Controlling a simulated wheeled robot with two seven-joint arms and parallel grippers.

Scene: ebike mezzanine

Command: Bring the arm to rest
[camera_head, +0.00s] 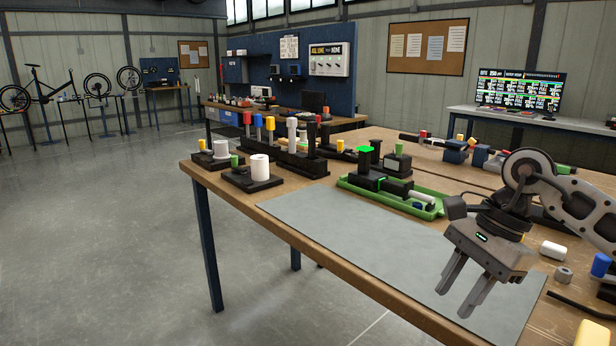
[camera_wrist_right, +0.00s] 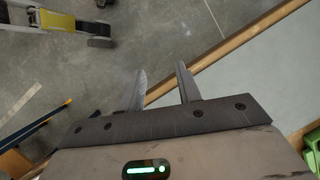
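My right gripper (camera_head: 465,290) hangs over the near right part of the grey mat on the workbench, fingers pointing down and to the left. Its two fingers are apart with nothing between them. In the right wrist view the fingers (camera_wrist_right: 162,88) also show apart and empty, with the wooden table edge and grey floor beyond them. My right arm comes in from the right side of the head view. My left gripper does not show in the head view.
The wooden workbench (camera_head: 288,222) carries a grey mat (camera_head: 350,228), a green tray (camera_head: 428,211) with dark parts, and a white roll (camera_head: 260,167) on a black base. A white cylinder (camera_head: 553,249) and a grey nut-like piece (camera_head: 563,274) lie right of my gripper. The mat is bare.

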